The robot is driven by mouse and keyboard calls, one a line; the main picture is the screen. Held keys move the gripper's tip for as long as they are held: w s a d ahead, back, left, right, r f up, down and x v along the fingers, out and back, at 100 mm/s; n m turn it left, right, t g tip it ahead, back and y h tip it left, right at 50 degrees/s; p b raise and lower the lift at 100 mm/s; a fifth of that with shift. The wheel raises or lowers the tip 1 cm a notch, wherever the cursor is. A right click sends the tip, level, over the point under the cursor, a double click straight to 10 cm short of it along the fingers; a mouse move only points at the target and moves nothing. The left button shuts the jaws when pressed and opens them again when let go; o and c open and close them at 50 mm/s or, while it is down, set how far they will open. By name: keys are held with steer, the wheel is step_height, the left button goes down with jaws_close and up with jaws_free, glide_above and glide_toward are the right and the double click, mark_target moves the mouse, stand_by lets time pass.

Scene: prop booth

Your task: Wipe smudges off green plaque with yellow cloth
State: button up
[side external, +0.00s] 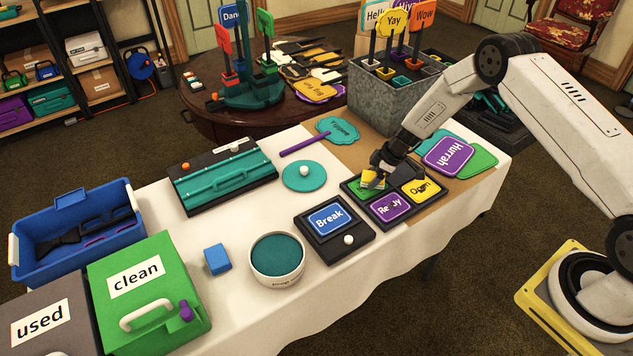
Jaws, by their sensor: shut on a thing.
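My gripper (377,176) points down over the back left part of a dark tray (372,217) on the table. It is shut on a small yellow cloth (373,185), which shows just under the fingers. The green plaque (367,175) lies below in the tray, mostly hidden by the gripper and cloth. I cannot tell whether the cloth touches it or what smudges are on it. A yellow plaque marked "Open" (421,189) and a purple plaque (391,207) lie in the same tray, both with dark marks over their lettering.
A blue "Break" plaque (329,217) sits on a dark stand left of the tray. A purple "Hurrah" sign (448,155) lies behind right. A metal planter (375,104) of signs stands behind. A round teal-filled bowl (277,258) and blue block (217,259) are front left.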

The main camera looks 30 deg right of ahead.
mark_target(351, 193)
steer(key=shift+a, duration=2.1)
steer(key=shift+a+r, duration=0.1)
steer(key=shift+a, duration=0.4)
steer(key=shift+c, duration=1.1)
steer(key=shift+s+a+r, duration=0.1)
steer(key=shift+s+a, duration=0.1)
steer(key=shift+a, duration=0.55)
jaws_close()
steer(key=shift+d+r, duration=0.35)
steer(key=shift+d, duration=0.5)
steer(key=d, duration=0.5)
steer(key=shift+w, duration=0.1)
steer(key=shift+r, duration=0.15)
steer(key=shift+w+r, duration=0.1)
steer(key=shift+r, duration=3.3)
